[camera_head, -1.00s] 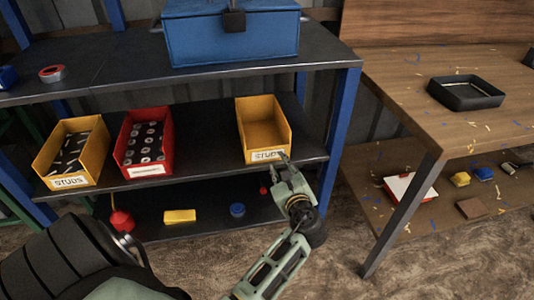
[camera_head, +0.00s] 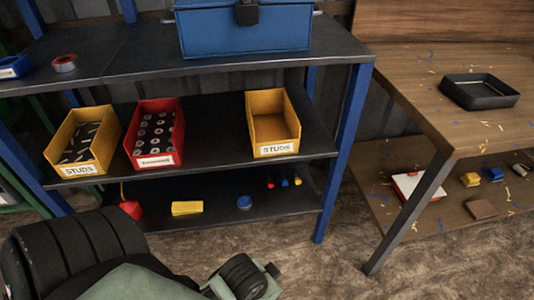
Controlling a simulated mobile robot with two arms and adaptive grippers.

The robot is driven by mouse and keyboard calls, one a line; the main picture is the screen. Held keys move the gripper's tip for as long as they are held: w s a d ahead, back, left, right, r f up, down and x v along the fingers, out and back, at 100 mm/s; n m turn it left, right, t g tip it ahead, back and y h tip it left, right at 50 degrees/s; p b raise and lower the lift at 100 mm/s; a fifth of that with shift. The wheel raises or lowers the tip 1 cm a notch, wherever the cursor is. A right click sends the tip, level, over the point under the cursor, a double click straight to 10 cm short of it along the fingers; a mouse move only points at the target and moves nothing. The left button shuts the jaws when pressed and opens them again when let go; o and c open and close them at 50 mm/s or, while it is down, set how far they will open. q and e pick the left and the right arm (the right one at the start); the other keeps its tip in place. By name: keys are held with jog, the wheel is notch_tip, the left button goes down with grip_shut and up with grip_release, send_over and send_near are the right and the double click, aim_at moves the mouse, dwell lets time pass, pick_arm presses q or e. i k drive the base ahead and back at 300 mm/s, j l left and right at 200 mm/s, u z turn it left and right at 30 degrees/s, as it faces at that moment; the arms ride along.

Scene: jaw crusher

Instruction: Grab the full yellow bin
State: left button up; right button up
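The full yellow bin (camera_head: 101,160) stands at the left end of the middle shelf. It holds dark studs and has a white STUDS label on its front. One of my arms shows as dark ribbed and green parts at the lower left, below the full bin. A smaller green and black part of mine shows at the bottom middle. I see no gripper fingers in this view, and nothing of mine touches either bin.
A red bin (camera_head: 155,160) with round parts stands just right of the full bin. A blue toolbox (camera_head: 245,31) sits on the top shelf (camera_head: 110,75). The lower shelf holds a yellow block (camera_head: 187,208). A wooden workbench (camera_head: 420,80) stands at the right.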

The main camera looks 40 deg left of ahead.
aim_at(85, 145)
jog(key=u, duration=2.5)
